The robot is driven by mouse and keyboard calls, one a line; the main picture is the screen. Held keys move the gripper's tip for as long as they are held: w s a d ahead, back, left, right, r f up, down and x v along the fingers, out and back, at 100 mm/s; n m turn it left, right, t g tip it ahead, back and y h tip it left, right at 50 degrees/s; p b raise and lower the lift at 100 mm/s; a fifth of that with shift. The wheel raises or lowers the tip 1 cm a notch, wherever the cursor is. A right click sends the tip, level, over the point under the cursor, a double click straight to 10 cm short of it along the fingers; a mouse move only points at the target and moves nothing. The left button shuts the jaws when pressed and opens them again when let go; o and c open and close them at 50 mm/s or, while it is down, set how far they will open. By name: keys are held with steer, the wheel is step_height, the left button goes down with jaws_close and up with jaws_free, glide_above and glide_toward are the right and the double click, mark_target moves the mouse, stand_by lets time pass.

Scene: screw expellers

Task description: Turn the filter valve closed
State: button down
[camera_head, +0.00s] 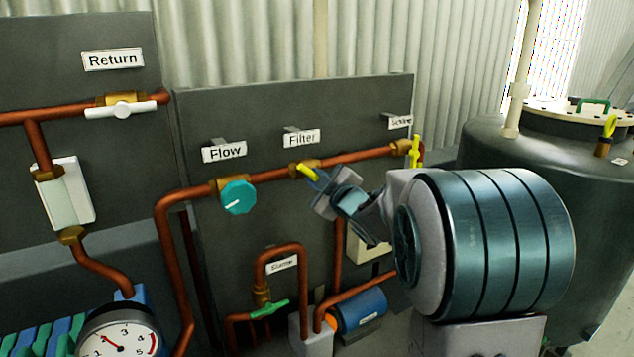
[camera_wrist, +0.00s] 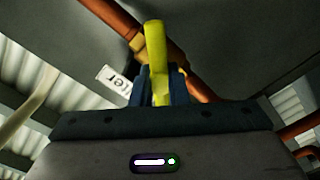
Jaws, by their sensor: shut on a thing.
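The filter valve is a brass body (camera_head: 305,168) on a copper pipe below the "Filter" label (camera_head: 301,138), with a yellow lever handle (camera_head: 307,172). In the head view the handle slants down to the right into my gripper (camera_head: 322,184). In the wrist view the yellow handle (camera_wrist: 156,50) stands up between the two dark fingers of my gripper (camera_wrist: 160,85), which are shut on it. The brass body (camera_wrist: 138,45) shows behind the handle there. The handle's lower end is partly hidden by the fingers.
A teal flow knob (camera_head: 238,196) is left of the filter valve. Another yellow-handled valve (camera_head: 415,151) is to the right on the same pipe. A green-handled valve (camera_head: 269,308) and a blue cylinder (camera_head: 358,311) are below. A large tank (camera_head: 560,150) stands at right.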

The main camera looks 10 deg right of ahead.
steer(key=m+p, duration=0.1)
steer(key=m, duration=0.5)
steer(key=shift+r+m, duration=0.1)
steer(key=shift+m, duration=0.2)
steer(key=m+p, duration=0.2)
steer(key=m, duration=0.4)
stand_by(0.4)
steer(key=c, duration=1.3)
jaws_free()
steer(key=b+v, duration=0.2)
steer(key=v, duration=1.2)
steer(key=shift+w, duration=0.15)
